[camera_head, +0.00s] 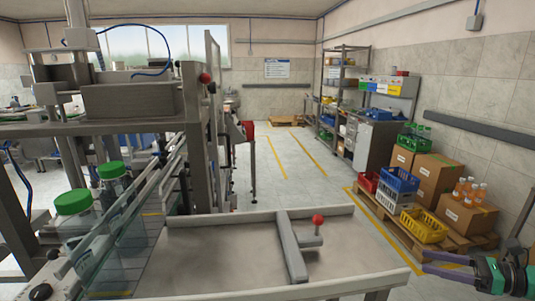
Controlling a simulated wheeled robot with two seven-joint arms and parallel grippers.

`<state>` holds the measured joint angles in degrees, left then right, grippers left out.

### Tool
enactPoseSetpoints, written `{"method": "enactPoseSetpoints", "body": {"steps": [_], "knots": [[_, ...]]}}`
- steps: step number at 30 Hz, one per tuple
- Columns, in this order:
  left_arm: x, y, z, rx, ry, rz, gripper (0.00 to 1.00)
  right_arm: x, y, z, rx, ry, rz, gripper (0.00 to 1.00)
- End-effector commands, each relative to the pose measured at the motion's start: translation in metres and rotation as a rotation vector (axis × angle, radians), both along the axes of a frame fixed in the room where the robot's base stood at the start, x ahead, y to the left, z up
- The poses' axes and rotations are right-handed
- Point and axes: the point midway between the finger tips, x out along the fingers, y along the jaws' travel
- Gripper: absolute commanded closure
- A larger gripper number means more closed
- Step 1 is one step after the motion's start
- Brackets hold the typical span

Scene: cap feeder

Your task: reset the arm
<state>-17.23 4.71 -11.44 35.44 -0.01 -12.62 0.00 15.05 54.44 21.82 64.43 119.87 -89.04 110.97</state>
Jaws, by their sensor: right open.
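My right gripper (427,262) reaches in from the right edge at the bottom. Its two purple fingers are apart and nothing shows between them. It is to the right of the grey work tray (215,247), clear of the tray's rim in the picture. My left arm and gripper are not in this view.
A T-shaped grey bar with a red knob (318,220) lies across the tray. Green-capped bottles (73,203) stand behind clear guards at the left, beside the machine frame (195,140). Boxes and crates on a pallet (455,236) stand at the right. The aisle floor is clear.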

Motion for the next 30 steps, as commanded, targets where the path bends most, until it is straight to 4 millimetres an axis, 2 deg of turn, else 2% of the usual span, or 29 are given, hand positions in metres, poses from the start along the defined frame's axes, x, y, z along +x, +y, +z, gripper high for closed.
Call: {"method": "enactPoseSetpoints", "body": {"steps": [5,8,11,14,15,17,18,20,21,23,24,26,27,29,30], "knots": [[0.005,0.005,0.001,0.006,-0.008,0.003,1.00,-0.001,-0.027,-0.060,-0.192,0.045,-0.082,0.31],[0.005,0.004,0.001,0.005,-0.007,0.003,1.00,-0.009,-0.049,-0.102,-0.346,0.078,-0.117,0.31],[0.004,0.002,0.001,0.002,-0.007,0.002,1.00,-0.026,-0.078,-0.150,-0.549,0.119,-0.129,0.31],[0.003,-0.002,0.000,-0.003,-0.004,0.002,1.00,-0.060,-0.121,-0.205,-0.843,0.173,-0.088,0.31],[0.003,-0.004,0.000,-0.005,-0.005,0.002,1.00,-0.081,-0.143,-0.228,-0.993,0.197,-0.040,0.31],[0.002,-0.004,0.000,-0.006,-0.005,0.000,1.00,-0.117,-0.178,-0.257,-1.232,0.231,0.079,0.31],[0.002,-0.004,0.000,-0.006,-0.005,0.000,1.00,-0.142,-0.202,-0.271,-1.396,0.248,0.190,0.31],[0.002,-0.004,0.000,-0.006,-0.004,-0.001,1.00,-0.180,-0.238,-0.284,-1.636,0.262,0.416,0.31],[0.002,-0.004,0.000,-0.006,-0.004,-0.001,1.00,-0.205,-0.261,-0.288,-1.785,0.260,0.609,0.31],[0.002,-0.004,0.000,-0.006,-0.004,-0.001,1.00,-0.238,-0.294,-0.287,-1.984,0.226,0.986,0.31],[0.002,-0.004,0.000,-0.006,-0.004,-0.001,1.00,-0.254,-0.310,-0.284,-2.072,0.181,1.262,0.31],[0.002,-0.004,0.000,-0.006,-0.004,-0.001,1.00,-0.269,-0.327,-0.279,-2.131,0.078,1.684,0.31],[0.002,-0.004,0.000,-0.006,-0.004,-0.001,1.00,-0.276,-0.333,-0.277,-2.120,-0.014,1.969,0.31],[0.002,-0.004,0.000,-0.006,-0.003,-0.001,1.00,-0.284,-0.336,-0.279,-2.029,-0.189,2.388,0.31],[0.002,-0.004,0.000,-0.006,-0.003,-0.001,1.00,-0.288,-0.334,-0.283,1.738,0.304,-2.413,0.31]]}}
